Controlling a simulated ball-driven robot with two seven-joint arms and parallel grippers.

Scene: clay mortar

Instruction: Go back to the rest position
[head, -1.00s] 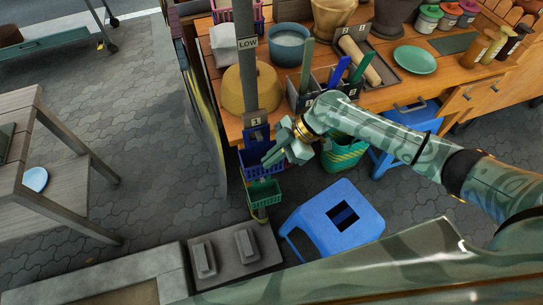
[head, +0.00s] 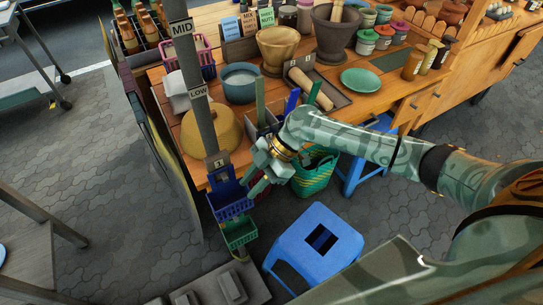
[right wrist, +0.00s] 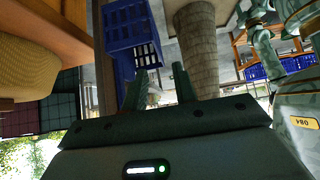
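My right gripper (head: 256,188) is beside the front edge of the wooden table, just right of a hanging blue basket (head: 230,204). In the right wrist view its two fingers (right wrist: 158,90) stand apart with nothing held between them. The blue basket also shows there (right wrist: 130,40), beyond the fingers. I cannot tell whether the gripper touches the basket. My left gripper is in neither current view.
A green basket (head: 240,234) hangs below the blue one on the grey pole (head: 199,110). A blue stool (head: 318,238) stands below my right arm. The table (head: 345,105) holds mortars, a bowl, a tray and jars.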

